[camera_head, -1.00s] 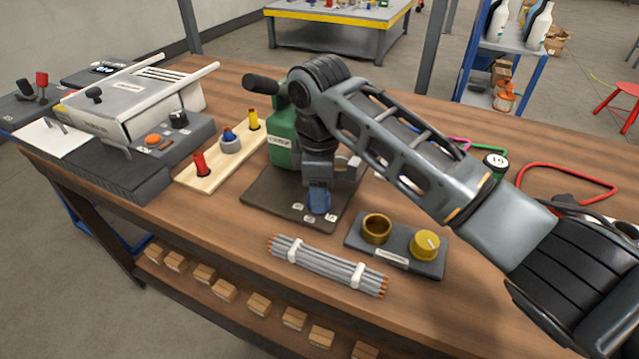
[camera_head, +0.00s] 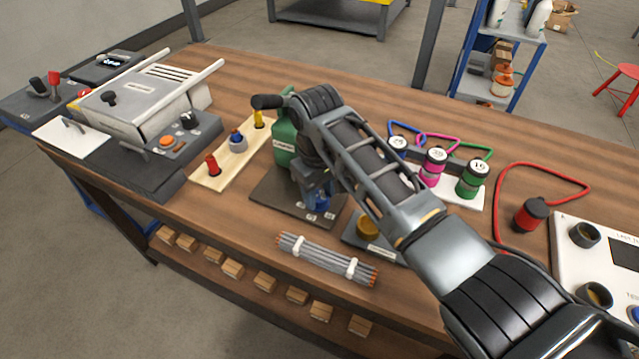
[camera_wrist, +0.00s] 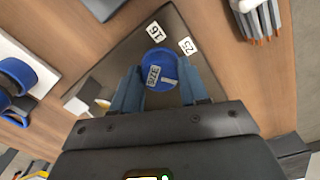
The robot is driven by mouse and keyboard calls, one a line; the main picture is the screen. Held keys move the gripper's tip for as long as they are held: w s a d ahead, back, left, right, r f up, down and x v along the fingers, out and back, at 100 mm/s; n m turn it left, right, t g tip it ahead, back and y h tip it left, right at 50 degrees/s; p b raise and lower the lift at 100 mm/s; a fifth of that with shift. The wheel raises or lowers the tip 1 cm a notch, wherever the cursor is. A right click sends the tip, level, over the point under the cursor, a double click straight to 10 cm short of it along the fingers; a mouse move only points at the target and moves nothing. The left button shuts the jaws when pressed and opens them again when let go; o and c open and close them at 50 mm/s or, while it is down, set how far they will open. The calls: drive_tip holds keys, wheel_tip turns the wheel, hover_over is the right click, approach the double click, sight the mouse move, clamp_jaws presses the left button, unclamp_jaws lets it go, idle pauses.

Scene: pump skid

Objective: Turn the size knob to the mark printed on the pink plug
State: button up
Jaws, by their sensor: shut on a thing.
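The blue size knob (camera_wrist: 159,57) sits on a dark plate (camera_wrist: 120,65) in the wrist view, with white labels reading 16 and 25 beside it. A label, apparently SIZE upside down, and a short white line show on its top. My gripper (camera_wrist: 160,78) is shut on the knob, one finger on each side. In the head view the knob (camera_head: 322,202) is partly hidden by my gripper (camera_head: 315,190). The pink plug (camera_head: 433,170) stands in a white holder between a blue plug (camera_head: 397,147) and a green plug (camera_head: 473,182). Its top number is too small to read surely.
A green machine body (camera_head: 284,140) stands behind the plate. A bundle of grey rods (camera_head: 325,260) lies in front. A small box with a yellow-brown knob (camera_head: 368,227) is right of the plate, partly behind my arm. A red plug (camera_head: 530,214) and white panel (camera_head: 572,262) are farther right.

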sight(318, 197)
drive_tip(key=shift+r+m+p, duration=0.1)
drive_tip(key=shift+m+p, duration=0.2)
drive_tip(key=shift+m, duration=0.3)
drive_tip(key=o, duration=1.1)
drive_tip(key=shift+c, duration=0.2)
drive_tip(key=shift+a+r, duration=0.1)
drive_tip(key=shift+r, duration=3.75)
drive_tip(key=shift+s, duration=0.1)
